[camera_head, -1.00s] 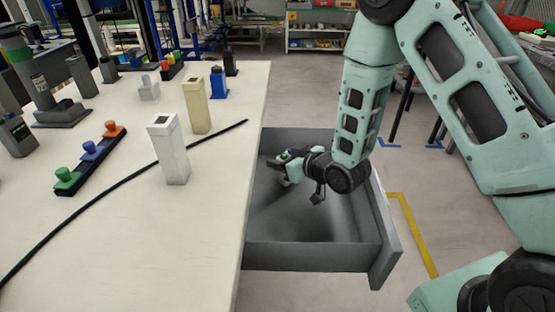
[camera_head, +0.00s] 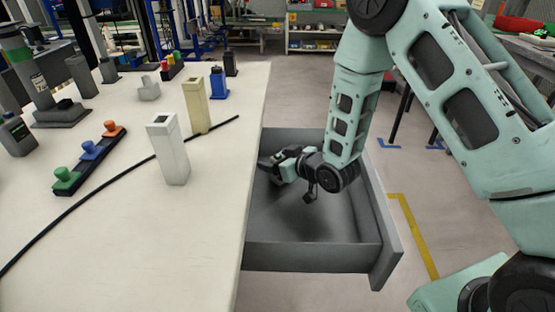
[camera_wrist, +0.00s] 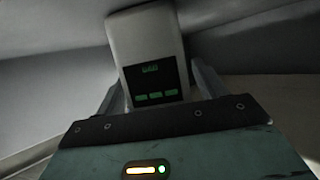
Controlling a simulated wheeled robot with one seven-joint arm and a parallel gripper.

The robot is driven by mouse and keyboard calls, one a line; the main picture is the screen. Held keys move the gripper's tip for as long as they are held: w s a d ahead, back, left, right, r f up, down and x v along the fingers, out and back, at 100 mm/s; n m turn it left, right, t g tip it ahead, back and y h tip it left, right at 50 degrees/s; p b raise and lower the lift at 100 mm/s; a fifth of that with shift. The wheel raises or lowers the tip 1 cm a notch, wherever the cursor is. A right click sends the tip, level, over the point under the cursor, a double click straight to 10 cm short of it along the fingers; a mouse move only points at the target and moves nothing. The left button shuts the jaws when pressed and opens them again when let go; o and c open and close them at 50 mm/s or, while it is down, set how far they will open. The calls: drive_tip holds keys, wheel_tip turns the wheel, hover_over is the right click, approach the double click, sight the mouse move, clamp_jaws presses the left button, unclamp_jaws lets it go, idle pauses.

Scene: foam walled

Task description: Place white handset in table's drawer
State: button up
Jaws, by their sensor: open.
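The white handset (camera_wrist: 148,50), with a dark screen and green marks, is between the fingers of my gripper (camera_wrist: 158,88) in the wrist view. The fingers stand apart on either side of it; I cannot tell whether either touches it. In the head view my gripper (camera_head: 270,163) is low inside the open drawer (camera_head: 310,256), near the table side. The handset cannot be made out there. The drawer is pulled out from the right side of the white table (camera_head: 120,250).
A white post (camera_head: 168,150) and a beige post (camera_head: 196,106) stand upright on the table near the drawer. A black cable (camera_head: 90,200) crosses the tabletop. The drawer's near part is empty.

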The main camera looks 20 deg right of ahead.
drive_tip(key=shift+r, duration=0.2)
drive_tip(key=p+v, duration=0.4)
drive_tip(key=v, duration=0.8)
drive_tip(key=s+a+r+n+g+h, duration=0.1)
drive_tip(key=s+a+r+g+h, duration=0.1)
drive_tip(key=s+a+r+g, duration=0.5)
drive_tip(key=s+r+g+h, duration=0.1)
drive_tip(key=s+r+g, duration=0.1)
drive_tip(key=s, duration=0.7)
drive_tip(key=s+r+n+g+h, duration=0.1)
drive_tip(key=s+r+g+h, duration=0.1)
drive_tip(key=s, duration=0.7)
wheel_tip(320, 180, up, 3)
drive_tip(key=shift+s+a+f+g, duration=0.25)
drive_tip(key=shift+s+a+g, duration=0.1)
drive_tip(key=shift+a+g, duration=0.15)
